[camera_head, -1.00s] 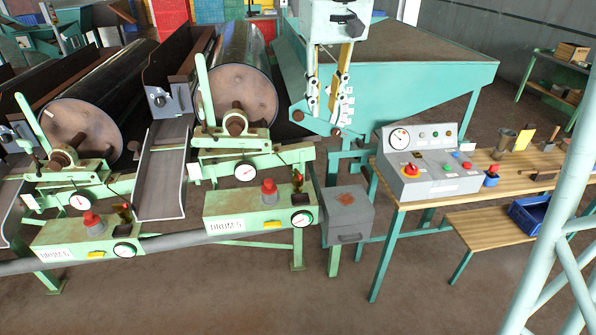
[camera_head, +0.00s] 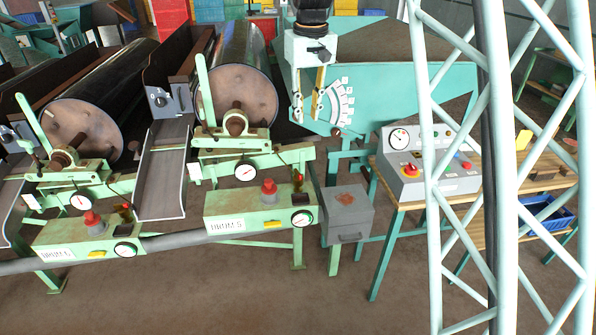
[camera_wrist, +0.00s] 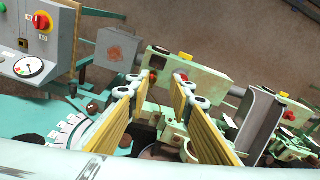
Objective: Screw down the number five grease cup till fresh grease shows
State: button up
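The station labelled DRUM 5 (camera_head: 226,225) is a pale green housing in front of the right drum. On its top stand a red-capped fitting (camera_head: 269,187) and a small dark brass-coloured fitting (camera_head: 298,183). I cannot tell for certain which is the grease cup, and no fresh grease can be made out. My gripper (camera_head: 311,118) is open and empty, hanging behind and above the right end of the housing, in front of the teal hopper. In the wrist view, its yellow-padded fingers (camera_wrist: 156,92) stand wide apart, with the DRUM 5 housing (camera_wrist: 210,68) beyond them.
A similar station labelled DRUM 6 (camera_head: 57,254) stands left. A grey box (camera_head: 347,212) stands just right of DRUM 5. A control panel (camera_head: 410,178) sits on the wooden bench. A pale teal lattice mast (camera_head: 432,190) covers much of the right side. The front floor is clear.

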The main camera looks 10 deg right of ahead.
jog(key=w+f, duration=0.8)
jog(key=f, duration=0.1)
jog(key=g, duration=0.1)
send_over(298, 172)
notch_tip(298, 172, down, 11)
jog(key=shift+r+n+p, duration=0.15)
jog(key=shift+n+p, duration=0.15)
jog(key=shift+p, duration=0.1)
jog(key=shift+f+b, duration=0.45)
jog(key=shift+f, duration=6.45)
grip_shut()
